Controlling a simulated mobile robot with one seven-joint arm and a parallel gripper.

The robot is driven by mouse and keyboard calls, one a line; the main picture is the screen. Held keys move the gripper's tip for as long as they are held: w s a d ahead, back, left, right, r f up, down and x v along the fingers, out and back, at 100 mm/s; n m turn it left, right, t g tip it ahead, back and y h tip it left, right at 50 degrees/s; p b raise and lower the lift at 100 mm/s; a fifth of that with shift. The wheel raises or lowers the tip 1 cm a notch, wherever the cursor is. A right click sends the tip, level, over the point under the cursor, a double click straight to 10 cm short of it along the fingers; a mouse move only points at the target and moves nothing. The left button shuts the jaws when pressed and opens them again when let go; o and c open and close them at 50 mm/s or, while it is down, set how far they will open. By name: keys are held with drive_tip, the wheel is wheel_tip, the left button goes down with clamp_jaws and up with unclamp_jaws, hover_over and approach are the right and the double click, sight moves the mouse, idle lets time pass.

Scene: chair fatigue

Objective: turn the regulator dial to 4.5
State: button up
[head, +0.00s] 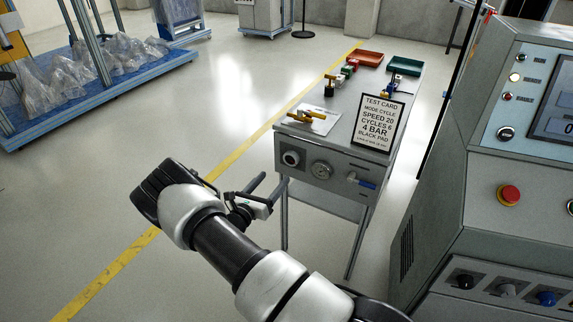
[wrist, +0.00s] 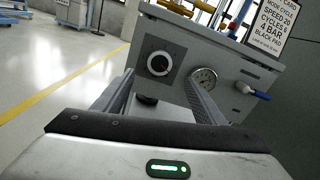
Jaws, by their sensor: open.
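The regulator dial (head: 291,158) is a round dark knob with a pale ring, on the front panel of the grey bench, at its left end. It also shows in the wrist view (wrist: 159,64), ahead of and between my fingers. Its setting is too small to read. A round pressure gauge (head: 321,169) sits just right of it; in the wrist view the gauge (wrist: 204,76) is partly behind the right finger, its reading unclear. My gripper (head: 267,186) is open and empty, in front of the panel and apart from the dial.
A blue-handled valve (head: 361,181) is right of the gauge. A test card (head: 380,122) reading "4 BAR" stands on the bench (head: 322,92). A control console (head: 480,190) with a red button (head: 509,195) stands at right.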

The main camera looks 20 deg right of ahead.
sight(289, 160)
drive_tip(key=b+x, duration=0.2)
drive_tip(key=x, duration=0.9)
drive_tip(key=shift+w+d, duration=0.1)
drive_tip(key=shift+w, duration=0.05)
drive_tip(key=c, duration=1.1)
drive_tip(key=shift+o, duration=0.3)
drive_tip(key=shift+n, duration=0.4)
drive_tip(key=n, duration=0.2)
drive_tip(key=shift+f+n+b, duration=0.1)
drive_tip(key=shift+n+b, duration=0.3)
drive_tip(key=shift+n, duration=2.6)
